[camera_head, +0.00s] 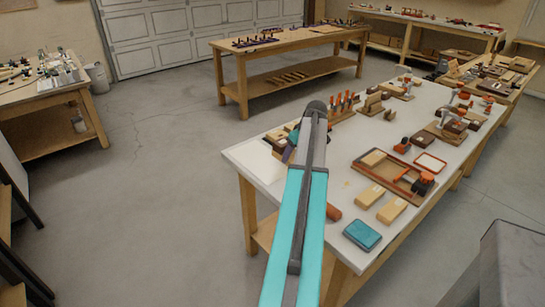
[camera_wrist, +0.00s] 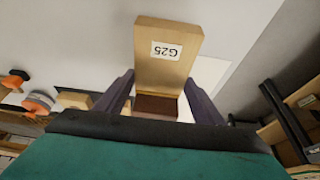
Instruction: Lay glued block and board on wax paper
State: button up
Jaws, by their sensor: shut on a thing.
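In the wrist view my gripper (camera_wrist: 159,90) is shut on the glued block and board. The dark brown part (camera_wrist: 156,105) sits between the purple-grey fingers. The light wooden part (camera_wrist: 168,52), with a white G25 label upside down, extends beyond them. A pale sheet, likely the wax paper (camera_wrist: 208,75), shows behind and to the right of the held piece. In the head view a white sheet (camera_head: 262,162) lies at the left end of the bench. My gripper (camera_head: 289,150) is beside it, mostly hidden by my arm. I cannot tell its height above the sheet.
The white bench (camera_head: 350,180) holds a wooden tray (camera_head: 398,178), light blocks (camera_head: 391,210), a teal box (camera_head: 362,235) and several clamps and tools toward the right. Other workbenches stand behind. The floor left of the bench is clear.

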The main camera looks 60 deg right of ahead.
jog(key=w+a, duration=0.1)
jog(key=w, duration=0.2)
jog(key=w+a+p, duration=0.1)
jog(key=w, duration=0.2)
jog(key=w+f+p, duration=0.1)
jog(key=w, duration=0.2)
jog(key=shift+w+a, duration=0.25)
jog(key=shift+a, duration=0.15)
jog(key=shift+f, duration=0.1)
jog(key=shift+f+p, duration=0.5)
jog(key=shift+f, duration=1.15)
jog(key=shift+f, duration=0.1)
jog(key=o, duration=1.2)
jog(key=shift+r, duration=0.2)
jog(key=shift+b+v, duration=1)
jog(key=shift+v, duration=4.95)
